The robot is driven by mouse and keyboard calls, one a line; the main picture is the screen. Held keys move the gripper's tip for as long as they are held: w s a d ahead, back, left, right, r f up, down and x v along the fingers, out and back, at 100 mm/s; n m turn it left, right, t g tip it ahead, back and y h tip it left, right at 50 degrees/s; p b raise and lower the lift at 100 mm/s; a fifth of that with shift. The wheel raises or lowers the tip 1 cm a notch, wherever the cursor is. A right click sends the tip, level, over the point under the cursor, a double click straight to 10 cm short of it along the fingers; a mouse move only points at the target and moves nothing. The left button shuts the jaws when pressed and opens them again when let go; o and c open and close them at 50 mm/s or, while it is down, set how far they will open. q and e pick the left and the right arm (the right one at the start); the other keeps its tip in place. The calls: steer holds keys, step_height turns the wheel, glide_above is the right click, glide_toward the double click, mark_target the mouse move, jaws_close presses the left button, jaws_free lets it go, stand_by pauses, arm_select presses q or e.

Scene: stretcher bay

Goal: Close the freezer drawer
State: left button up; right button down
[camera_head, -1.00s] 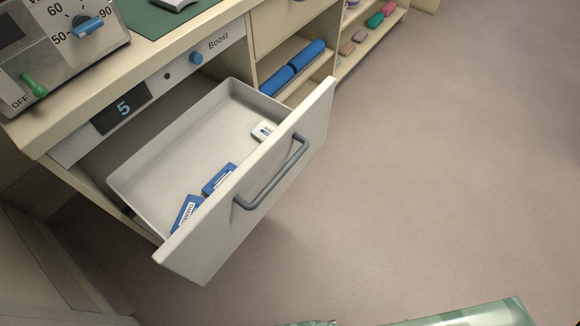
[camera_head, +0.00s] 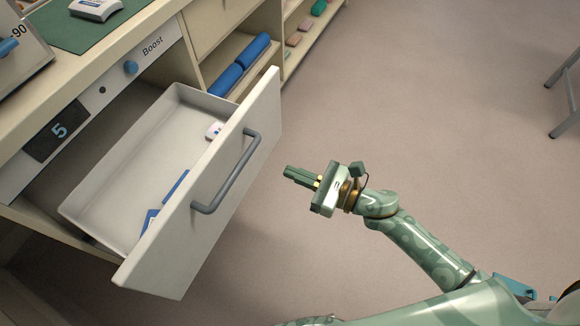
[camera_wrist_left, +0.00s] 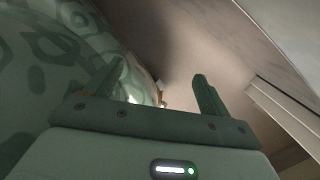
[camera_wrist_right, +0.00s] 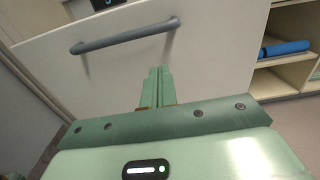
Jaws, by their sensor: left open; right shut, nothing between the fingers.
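The freezer drawer (camera_head: 215,200) stands pulled out from the cabinet in the head view, with a white front panel and a grey bar handle (camera_head: 229,178). Blue packets (camera_head: 172,190) and a small white item (camera_head: 213,130) lie inside it. My right gripper (camera_head: 287,174) is shut and empty, to the right of the drawer front and apart from the handle. In the right wrist view its fingers (camera_wrist_right: 157,85) point at the panel, below the handle (camera_wrist_right: 125,36). My left gripper (camera_wrist_left: 158,85) is open and empty in the left wrist view; it is not in the head view.
The freezer's control strip has a "5" display (camera_head: 57,131) and a blue Boost knob (camera_head: 131,68). Metal legs (camera_head: 567,95) stand at the far right. The floor (camera_head: 400,120) between is clear.

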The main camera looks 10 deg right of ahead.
steer(key=b, duration=0.1)
glide_toward(239, 151)
steer(key=x, duration=0.5)
steer(key=shift+w+a, duration=0.1)
steer(key=shift+a, duration=0.05)
steer(key=shift+w+a, duration=0.4)
steer(key=shift+a, duration=0.25)
arm_select(q)
steer(key=shift+a+f, duration=0.45)
steer(key=shift+a, duration=0.25)
steer(key=shift+d, duration=0.25)
arm_select(e)
steer(key=shift+w, duration=0.1)
